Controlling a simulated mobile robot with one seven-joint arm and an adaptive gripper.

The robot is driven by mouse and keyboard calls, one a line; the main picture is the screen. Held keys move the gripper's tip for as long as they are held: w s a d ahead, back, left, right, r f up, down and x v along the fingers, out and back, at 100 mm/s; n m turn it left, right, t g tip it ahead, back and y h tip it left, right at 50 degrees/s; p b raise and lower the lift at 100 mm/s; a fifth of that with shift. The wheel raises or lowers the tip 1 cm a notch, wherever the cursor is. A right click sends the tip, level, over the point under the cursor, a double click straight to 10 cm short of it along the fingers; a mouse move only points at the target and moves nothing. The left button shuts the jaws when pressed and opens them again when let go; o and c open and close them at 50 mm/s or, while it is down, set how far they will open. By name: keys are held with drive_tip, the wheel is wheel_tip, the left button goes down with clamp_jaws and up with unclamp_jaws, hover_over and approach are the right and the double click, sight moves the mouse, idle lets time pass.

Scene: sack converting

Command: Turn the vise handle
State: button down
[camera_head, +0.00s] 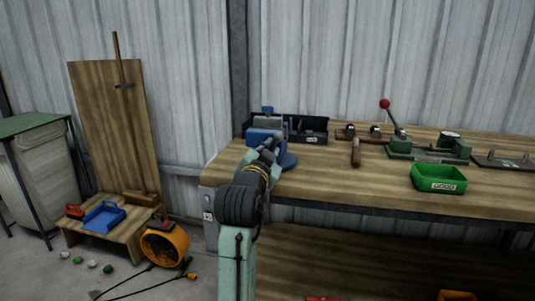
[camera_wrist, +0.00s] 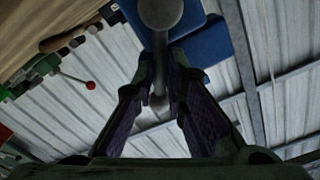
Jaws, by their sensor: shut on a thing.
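The blue vise (camera_head: 267,135) is mounted at the left end of the workbench. In the wrist view its blue body (camera_wrist: 208,42) shows at the top, with the round grey screw end (camera_wrist: 160,13) in front of it. The grey vise handle (camera_wrist: 159,75) hangs from the screw end and ends in a small knob between my fingers. My gripper (camera_wrist: 158,100) is shut on the handle. In the head view my gripper (camera_head: 268,150) is at the front of the vise, and my arm hides the handle there.
The wooden workbench (camera_head: 330,185) carries a black bin (camera_head: 308,130) behind the vise, a lever press (camera_head: 430,148) with a red knob (camera_head: 385,103), and a green tray (camera_head: 438,182). An orange fan (camera_head: 165,243) stands on the floor at left.

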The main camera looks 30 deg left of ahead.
drive_tip(key=shift+f, duration=0.2)
drive_tip(key=c, duration=1.6)
unclamp_jaws()
drive_tip(key=shift+r, duration=0.15)
drive_tip(key=v, duration=1.2)
drive_tip(key=shift+s, duration=0.1)
